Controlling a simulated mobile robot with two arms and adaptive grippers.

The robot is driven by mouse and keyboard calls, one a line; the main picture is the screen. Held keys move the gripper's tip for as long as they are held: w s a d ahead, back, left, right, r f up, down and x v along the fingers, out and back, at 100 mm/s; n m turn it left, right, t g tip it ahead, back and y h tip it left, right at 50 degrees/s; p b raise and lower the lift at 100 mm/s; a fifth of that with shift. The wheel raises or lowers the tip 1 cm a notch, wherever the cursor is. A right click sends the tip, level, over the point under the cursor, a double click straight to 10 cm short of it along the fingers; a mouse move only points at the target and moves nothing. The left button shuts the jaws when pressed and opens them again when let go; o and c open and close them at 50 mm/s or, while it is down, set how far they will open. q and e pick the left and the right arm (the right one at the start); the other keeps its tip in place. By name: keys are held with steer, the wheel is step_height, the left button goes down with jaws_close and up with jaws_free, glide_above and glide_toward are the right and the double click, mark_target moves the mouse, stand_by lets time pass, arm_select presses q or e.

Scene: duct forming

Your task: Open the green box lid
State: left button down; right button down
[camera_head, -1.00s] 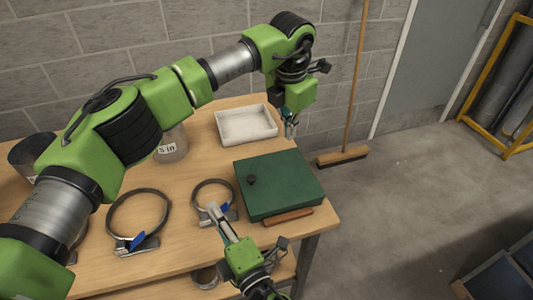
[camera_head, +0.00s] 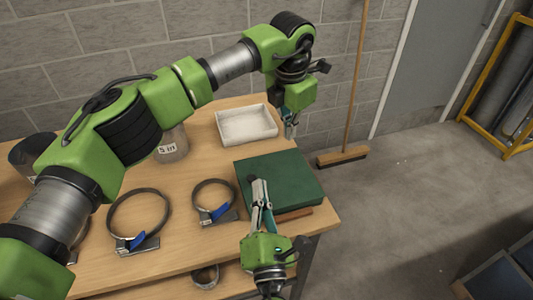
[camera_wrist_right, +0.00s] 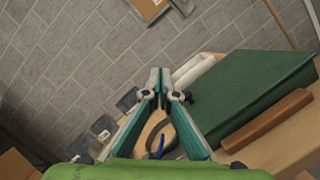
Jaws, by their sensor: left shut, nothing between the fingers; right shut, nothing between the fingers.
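The green box (camera_head: 290,175) sits at the right end of the wooden table with its lid shut. It also shows in the right wrist view (camera_wrist_right: 245,90), to the right of my fingers. A brown wooden bar (camera_head: 296,214) lies along its front edge. My right gripper (camera_head: 257,181) is shut and empty, in front of or over the box's left front part; I cannot tell whether it touches. It hides the dark knob on the lid. Its shut fingers also show in the right wrist view (camera_wrist_right: 160,85). My left gripper (camera_head: 290,136) is shut and empty, behind the box beside the tray.
A white tray (camera_head: 246,137) stands behind the box. Two metal ring clamps (camera_head: 166,213) (camera_head: 234,193) with blue levers lie to the left. A broom (camera_head: 343,157) leans on the wall. The floor right of the table is clear.

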steer(key=shift+m, duration=0.3)
steer(key=w, duration=0.3)
steer(key=w+a, duration=0.1)
steer(key=w, duration=0.4)
steer(key=shift+w+a+f, duration=0.15)
steer(key=shift+w+f, duration=0.15)
steer(key=shift+f, duration=0.05)
steer(key=d+r, duration=0.1)
steer(key=w+d+r, duration=0.1)
steer(key=shift+w+d+r, duration=0.2)
steer(key=shift+d+r, duration=0.15)
steer(key=shift+d, duration=0.05)
arm_select(q)
steer(key=c, duration=2.9)
jaws_free()
steer(key=o, duration=1)
